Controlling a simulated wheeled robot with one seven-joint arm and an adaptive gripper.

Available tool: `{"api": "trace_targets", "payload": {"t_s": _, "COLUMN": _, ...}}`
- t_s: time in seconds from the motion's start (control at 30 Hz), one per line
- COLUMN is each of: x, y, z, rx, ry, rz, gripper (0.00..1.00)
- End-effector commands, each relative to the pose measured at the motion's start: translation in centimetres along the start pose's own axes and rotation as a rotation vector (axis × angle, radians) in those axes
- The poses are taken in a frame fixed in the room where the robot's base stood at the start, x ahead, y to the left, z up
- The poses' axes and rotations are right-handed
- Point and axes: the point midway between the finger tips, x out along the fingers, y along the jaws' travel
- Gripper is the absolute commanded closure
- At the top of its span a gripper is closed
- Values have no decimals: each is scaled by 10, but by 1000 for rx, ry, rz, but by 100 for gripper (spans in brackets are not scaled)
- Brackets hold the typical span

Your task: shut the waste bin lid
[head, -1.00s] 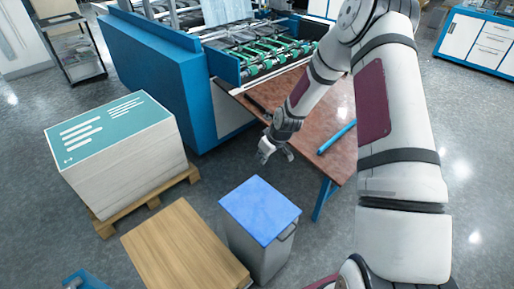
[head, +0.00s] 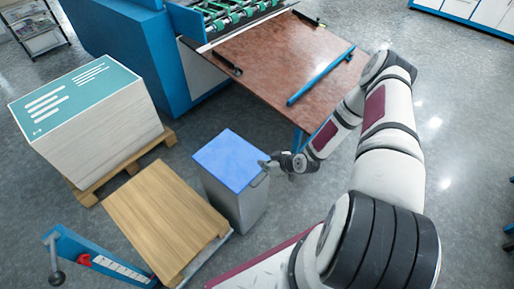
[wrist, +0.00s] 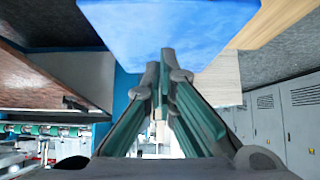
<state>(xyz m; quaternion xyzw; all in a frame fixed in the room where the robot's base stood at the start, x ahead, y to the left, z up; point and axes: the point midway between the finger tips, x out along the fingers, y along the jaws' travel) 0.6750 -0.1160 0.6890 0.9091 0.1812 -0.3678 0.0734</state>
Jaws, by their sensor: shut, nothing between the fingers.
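The waste bin (head: 236,202) is a grey box standing on the floor in the head view. Its blue lid (head: 228,158) lies over the top, and I see no open gap beneath it. My gripper (head: 266,165) is at the lid's right edge, beside a dark handle on the bin's side. In the wrist view the closed, empty fingers (wrist: 166,62) point at the blue lid (wrist: 165,25), which fills the top of the picture. I cannot tell whether the fingertips touch it.
A pallet with a tall paper stack (head: 92,120) stands left of the bin. A wooden-topped stack (head: 165,218) is close at the front left. A brown table (head: 285,65) with a blue bar (head: 320,76) is behind. Open floor lies to the right.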

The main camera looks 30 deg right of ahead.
Motion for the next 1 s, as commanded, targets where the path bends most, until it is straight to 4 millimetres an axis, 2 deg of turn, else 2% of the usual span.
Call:
{"api": "trace_targets", "payload": {"t_s": 0.03, "x": 10, "y": 0, "z": 15, "rx": 3, "ry": -2, "rz": -1, "gripper": 100}}
{"api": "trace_targets", "payload": {"t_s": 0.2, "x": 30, "y": 1, "z": 50, "rx": 3, "ry": -2, "rz": 0, "gripper": 100}}
{"api": "trace_targets", "payload": {"t_s": 0.4, "x": 46, "y": 1, "z": 74, "rx": 1, "ry": -2, "rz": 0, "gripper": 100}}
{"api": "trace_targets", "payload": {"t_s": 0.63, "x": 54, "y": 1, "z": 85, "rx": 1, "ry": -1, "rz": 0, "gripper": 100}}
{"api": "trace_targets", "payload": {"t_s": 1.0, "x": 55, "y": 0, "z": 87, "rx": 1, "ry": -3, "rz": -1, "gripper": 100}}
